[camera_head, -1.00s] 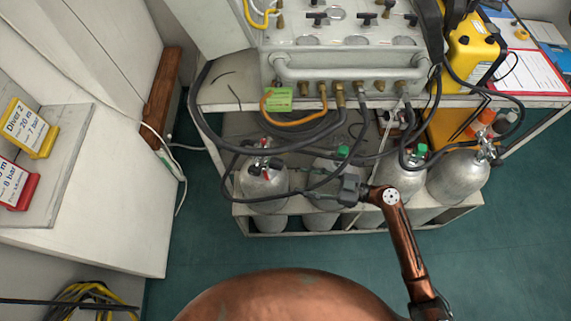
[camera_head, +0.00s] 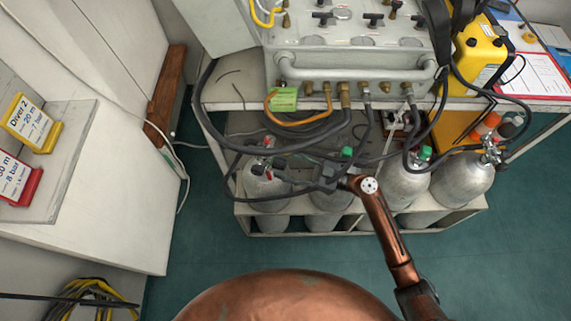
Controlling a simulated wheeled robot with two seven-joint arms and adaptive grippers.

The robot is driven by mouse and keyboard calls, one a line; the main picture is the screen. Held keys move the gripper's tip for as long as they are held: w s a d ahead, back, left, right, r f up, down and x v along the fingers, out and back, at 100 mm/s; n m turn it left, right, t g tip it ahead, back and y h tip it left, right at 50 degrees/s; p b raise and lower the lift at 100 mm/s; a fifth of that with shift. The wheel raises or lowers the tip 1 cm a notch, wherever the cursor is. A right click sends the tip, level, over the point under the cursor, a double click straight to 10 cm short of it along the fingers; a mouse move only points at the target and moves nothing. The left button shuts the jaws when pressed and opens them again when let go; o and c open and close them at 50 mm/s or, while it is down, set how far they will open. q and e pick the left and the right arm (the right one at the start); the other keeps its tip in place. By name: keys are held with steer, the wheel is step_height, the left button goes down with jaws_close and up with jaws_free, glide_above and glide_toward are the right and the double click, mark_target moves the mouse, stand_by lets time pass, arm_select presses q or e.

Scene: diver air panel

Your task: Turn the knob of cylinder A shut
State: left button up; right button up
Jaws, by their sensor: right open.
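Several grey cylinders stand in a low white rack under the panel. The leftmost cylinder (camera_head: 265,189) has a red knob (camera_head: 268,142) at its top. The one to its right (camera_head: 330,200) has a green knob (camera_head: 347,153). I cannot read any letter that marks cylinder A. My right gripper (camera_head: 268,168) points left, open, with its fingers at the leftmost cylinder's valve, just below the red knob. The fingers partly cover the valve, and I cannot tell whether they touch it. My left gripper is not in view.
The air panel (camera_head: 350,66) stands on the white bench above the cylinders. Dark hoses (camera_head: 222,135) loop down close around the valves and my gripper. Two more cylinders (camera_head: 404,186) (camera_head: 462,180) stand to the right. Green floor (camera_head: 205,255) is clear in front.

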steer(key=shift+c, duration=0.6)
steer(key=c, duration=1)
steer(key=shift+c, duration=0.2)
